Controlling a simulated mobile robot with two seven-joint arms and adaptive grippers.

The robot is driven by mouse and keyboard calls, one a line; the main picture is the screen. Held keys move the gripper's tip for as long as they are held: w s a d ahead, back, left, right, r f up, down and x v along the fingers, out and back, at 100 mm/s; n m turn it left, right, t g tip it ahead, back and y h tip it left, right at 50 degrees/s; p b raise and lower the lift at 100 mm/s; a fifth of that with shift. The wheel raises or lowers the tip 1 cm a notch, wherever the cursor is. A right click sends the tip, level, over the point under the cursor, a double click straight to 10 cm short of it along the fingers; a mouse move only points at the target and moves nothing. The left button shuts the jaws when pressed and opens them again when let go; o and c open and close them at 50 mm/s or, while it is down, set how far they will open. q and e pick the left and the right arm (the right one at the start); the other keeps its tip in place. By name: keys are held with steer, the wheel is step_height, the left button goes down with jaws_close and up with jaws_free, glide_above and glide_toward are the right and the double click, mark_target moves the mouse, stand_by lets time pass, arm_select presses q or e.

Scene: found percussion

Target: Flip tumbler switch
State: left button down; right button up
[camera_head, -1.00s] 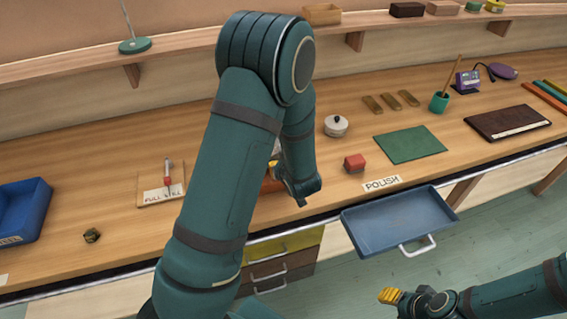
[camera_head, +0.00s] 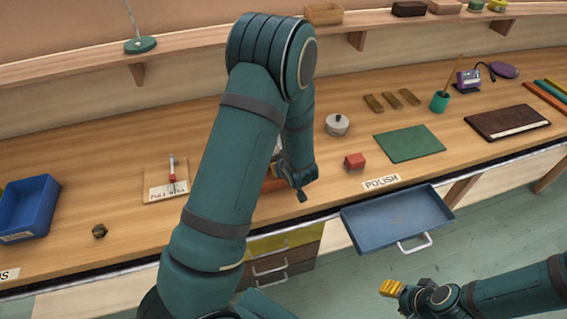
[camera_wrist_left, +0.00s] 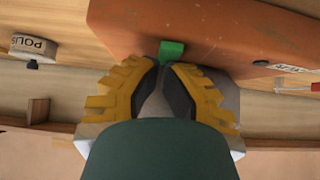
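An orange-red box (camera_wrist_left: 205,30) with a small green lever (camera_wrist_left: 172,52) on its edge fills the upper part of the left wrist view. It looks like the switch. In the head view only a sliver of the orange box (camera_head: 272,185) shows behind my left arm. My left gripper (camera_wrist_left: 163,68) has its yellow fingers drawn together, tips meeting just short of the green lever, with nothing visible between them. Whether the tips touch the lever is unclear. My right gripper (camera_head: 390,288) hangs in front of the bench, away from the box.
A red-handled tool on a labelled board (camera_head: 165,188) lies left of my arm, beyond it a blue bin (camera_head: 28,205). A white lidded pot (camera_head: 337,125), red block (camera_head: 355,162) and green mat (camera_head: 409,144) lie to the right. A blue drawer (camera_head: 398,218) stands open below.

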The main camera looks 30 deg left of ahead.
arm_select(q)
steer(key=shift+a+r+p, duration=0.1)
steer(key=shift+r+p, duration=0.05)
steer(key=shift+p, duration=0.55)
steer(key=shift+f, duration=0.25)
steer(key=shift+s+d, duration=0.45)
steer(key=shift+d, duration=0.15)
